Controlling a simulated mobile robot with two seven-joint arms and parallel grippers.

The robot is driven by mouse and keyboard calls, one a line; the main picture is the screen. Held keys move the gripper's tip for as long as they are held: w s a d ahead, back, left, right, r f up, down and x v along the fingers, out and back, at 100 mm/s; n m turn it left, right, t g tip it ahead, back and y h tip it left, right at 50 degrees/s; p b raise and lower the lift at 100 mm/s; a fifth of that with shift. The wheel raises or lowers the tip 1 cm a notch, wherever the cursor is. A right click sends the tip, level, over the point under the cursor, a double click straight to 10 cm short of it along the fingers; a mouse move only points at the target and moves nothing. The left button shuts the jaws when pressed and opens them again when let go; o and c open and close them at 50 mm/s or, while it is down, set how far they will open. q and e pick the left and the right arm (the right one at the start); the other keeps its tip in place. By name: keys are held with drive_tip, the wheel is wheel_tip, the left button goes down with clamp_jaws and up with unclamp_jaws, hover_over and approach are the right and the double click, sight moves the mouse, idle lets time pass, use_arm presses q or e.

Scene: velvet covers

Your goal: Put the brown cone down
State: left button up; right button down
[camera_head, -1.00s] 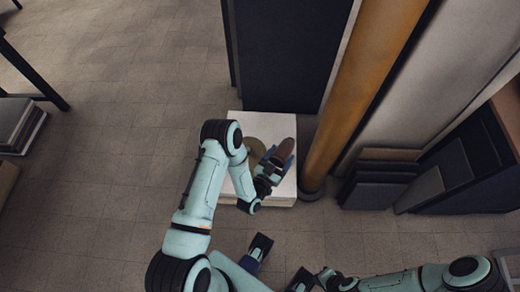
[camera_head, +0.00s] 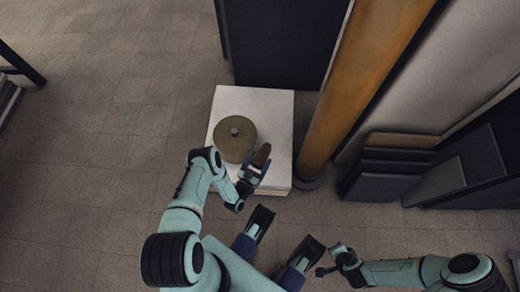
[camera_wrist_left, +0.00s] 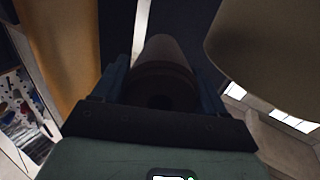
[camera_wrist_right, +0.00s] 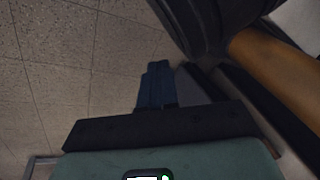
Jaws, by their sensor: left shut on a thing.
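My left gripper (camera_head: 255,172) is shut on the brown cone (camera_head: 262,154), above the right part of a white block (camera_head: 275,105). In the left wrist view the cone (camera_wrist_left: 163,75) sits between the two blue fingers and points away from the palm. A round olive disc (camera_head: 230,148) with a small grey knob at its middle lies on the white block, left of the cone. A gap between cone and block top cannot be judged. My right gripper (camera_head: 325,271) is low in the head view, away from the block; its fingers (camera_wrist_right: 156,85) are together and empty.
A tall orange-brown roll (camera_head: 358,75) stands just right of the block. A dark panel (camera_head: 285,45) rises behind it. Dark stacked boards (camera_head: 390,165) lean at the right.

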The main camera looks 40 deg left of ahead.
use_arm(q)
drive_tip(key=b, duration=0.3)
hover_over(259, 172)
drive_tip(key=f, duration=0.6)
drive_tip(key=shift+w, duration=0.2)
wheel_tip(259, 172, down, 4)
drive_tip(key=shift+f+b, duration=0.15)
drive_tip(key=shift+b, duration=0.75)
use_arm(e)
drive_tip(key=s+d+f+g, duration=0.1)
drive_tip(key=s+f+g, duration=0.3)
drive_tip(key=s+f, duration=0.3)
drive_tip(key=s, duration=0.4)
drive_tip(key=shift+d+m, duration=0.15)
drive_tip(key=shift+m, duration=0.25)
use_arm(q)
drive_tip(key=shift+f, duration=0.1)
drive_tip(key=o, duration=1.1)
use_arm(e)
drive_tip(key=shift+w, duration=0.1)
